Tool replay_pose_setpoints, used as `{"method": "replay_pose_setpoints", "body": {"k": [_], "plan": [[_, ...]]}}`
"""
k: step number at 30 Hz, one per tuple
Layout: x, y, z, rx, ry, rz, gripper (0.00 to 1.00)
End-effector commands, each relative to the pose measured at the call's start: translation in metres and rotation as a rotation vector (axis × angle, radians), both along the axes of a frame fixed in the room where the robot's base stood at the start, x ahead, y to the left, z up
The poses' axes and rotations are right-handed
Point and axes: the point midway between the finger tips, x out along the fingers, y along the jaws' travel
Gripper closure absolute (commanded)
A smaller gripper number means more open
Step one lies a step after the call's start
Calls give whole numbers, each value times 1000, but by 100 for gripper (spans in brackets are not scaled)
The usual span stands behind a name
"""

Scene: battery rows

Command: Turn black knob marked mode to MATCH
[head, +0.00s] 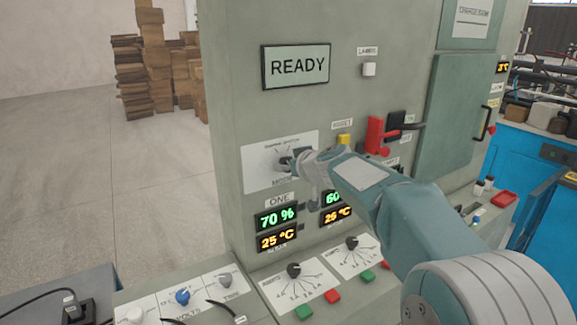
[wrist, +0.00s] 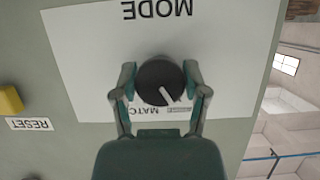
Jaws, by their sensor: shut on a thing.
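The black mode knob (wrist: 160,83) sits on a white plate (wrist: 80,50) lettered MODE, upside down in the wrist view. My gripper (wrist: 160,88) is around the knob, one finger on each side, shut on it. The MATCH label (wrist: 130,111) is left of the pointer's line and partly covered by a finger. Another label right of it is too covered to read. In the head view the knob (head: 284,163) shows only partly beside my gripper (head: 300,165).
The panel has a READY display (head: 297,66) above the knob and green and orange readouts (head: 276,217) below. A yellow button (head: 344,140) and a red handle (head: 375,135) are to the right. A sloped console (head: 250,290) with smaller knobs lies below.

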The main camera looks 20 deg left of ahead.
Motion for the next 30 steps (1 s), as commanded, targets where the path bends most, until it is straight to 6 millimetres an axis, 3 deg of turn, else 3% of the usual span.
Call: {"method": "replay_pose_setpoints", "body": {"k": [11,30], "plan": [[1,0,0,111,128,-2,89],[2,-1,-1,489,572,-5,89]]}}
